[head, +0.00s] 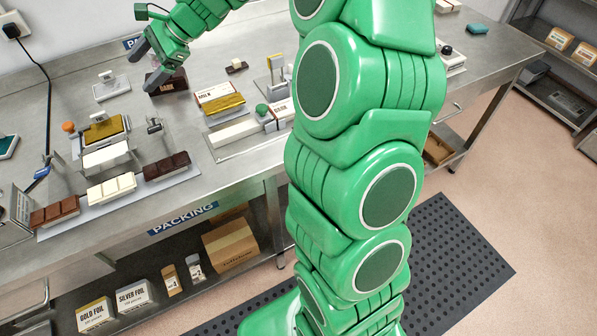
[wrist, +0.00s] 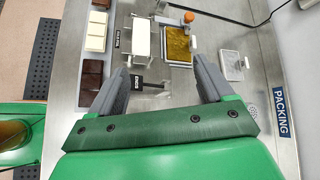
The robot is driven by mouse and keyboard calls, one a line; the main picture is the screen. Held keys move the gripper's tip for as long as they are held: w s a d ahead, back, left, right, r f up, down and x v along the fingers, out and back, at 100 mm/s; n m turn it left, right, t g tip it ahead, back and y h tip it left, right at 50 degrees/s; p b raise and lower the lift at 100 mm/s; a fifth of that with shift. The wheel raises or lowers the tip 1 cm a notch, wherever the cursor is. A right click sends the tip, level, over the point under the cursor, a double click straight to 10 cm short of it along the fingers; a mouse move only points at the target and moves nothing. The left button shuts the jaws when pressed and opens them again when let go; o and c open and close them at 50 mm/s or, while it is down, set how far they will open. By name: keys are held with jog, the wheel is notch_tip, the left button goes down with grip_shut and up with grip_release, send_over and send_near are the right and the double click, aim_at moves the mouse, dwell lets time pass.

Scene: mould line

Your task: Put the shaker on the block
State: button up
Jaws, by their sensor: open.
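My gripper (head: 155,56) is open at the upper left of the head view, above the back of the steel bench. In the wrist view its two grey fingers (wrist: 163,75) are spread with nothing held between them. A dark block (head: 166,82) with a label stands just below it in the head view. I cannot surely tell which thing is the shaker. A small orange-capped thing (head: 68,127) stands at the left; its orange top (wrist: 193,17) shows in the wrist view. A similar green-capped thing (head: 261,110) stands by pale blocks at the middle.
Chocolate bars (head: 167,165) line the bench front. A gold-topped holder (head: 103,129), a small lever (head: 154,126) and a pale tray (head: 112,92) stand nearby. Pale blocks (head: 234,133) lie to the right. My arm hides part of the bench. Boxes (head: 230,245) sit on the lower shelf.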

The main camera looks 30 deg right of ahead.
jog(key=s+n+g+h, duration=0.35)
jog(key=s+n, duration=0.35)
jog(key=s, duration=1.3)
jog(key=s+d+f+n+h, duration=0.2)
jog(key=s+d, duration=0.5)
jog(key=s, duration=0.5)
jog(key=s+d+f+n+h, duration=0.2)
jog(key=s+d+n+h, duration=0.2)
jog(key=s+d, duration=0.3)
jog(key=s+n+g, duration=0.1)
jog(key=s, duration=0.4)
jog(key=shift+d+f+h, duration=0.2)
jog(key=shift+f+h, duration=0.1)
jog(key=shift+h, duration=0.05)
